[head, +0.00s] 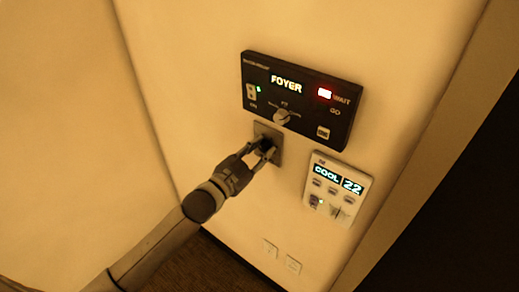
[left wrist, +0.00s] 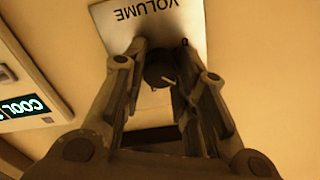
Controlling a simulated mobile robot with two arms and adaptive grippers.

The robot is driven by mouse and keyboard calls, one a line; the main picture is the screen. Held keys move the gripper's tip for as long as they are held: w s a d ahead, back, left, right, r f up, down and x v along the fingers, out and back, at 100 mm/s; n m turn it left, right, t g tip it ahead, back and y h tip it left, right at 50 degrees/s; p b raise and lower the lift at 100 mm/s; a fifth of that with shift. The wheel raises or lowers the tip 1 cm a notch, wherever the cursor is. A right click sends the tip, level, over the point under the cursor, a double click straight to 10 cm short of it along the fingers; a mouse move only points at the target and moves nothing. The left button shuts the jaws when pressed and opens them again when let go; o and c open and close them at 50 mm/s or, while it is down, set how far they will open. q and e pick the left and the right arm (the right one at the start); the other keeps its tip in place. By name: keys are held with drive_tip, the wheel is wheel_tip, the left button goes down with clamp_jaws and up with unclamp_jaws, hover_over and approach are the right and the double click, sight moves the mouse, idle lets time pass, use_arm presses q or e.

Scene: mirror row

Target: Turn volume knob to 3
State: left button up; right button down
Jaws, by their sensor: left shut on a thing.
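The volume knob (left wrist: 160,72) is a dark round knob with a pale pointer line, on a light metal plate (left wrist: 185,20) marked VOLUME, which looks upside down in the left wrist view. In the head view the plate (head: 277,142) sits on the wall just below the black panel. My left gripper (head: 262,149) reaches in from the lower left and is shut on the knob, with a finger on each side of it. The fingers (left wrist: 162,75) hide the knob's sides. The scale numbers cannot be read. My right gripper is not in view.
To the right is a white thermostat (head: 337,190) reading COOL 22. Wall plates (head: 292,264) sit low down. A dark opening (head: 465,190) lies at right.

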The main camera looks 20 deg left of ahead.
use_arm(q)
drive_tip(key=m, duration=0.3)
drive_tip(key=shift+m, duration=0.4)
drive_tip(key=m, duration=0.3)
drive_tip(key=shift+m, duration=0.3)
drive_tip(key=m, duration=0.6)
drive_tip(key=shift+m+p, duration=0.3)
drive_tip(key=o, duration=1)
drive_tip(key=shift+o, duration=0.2)
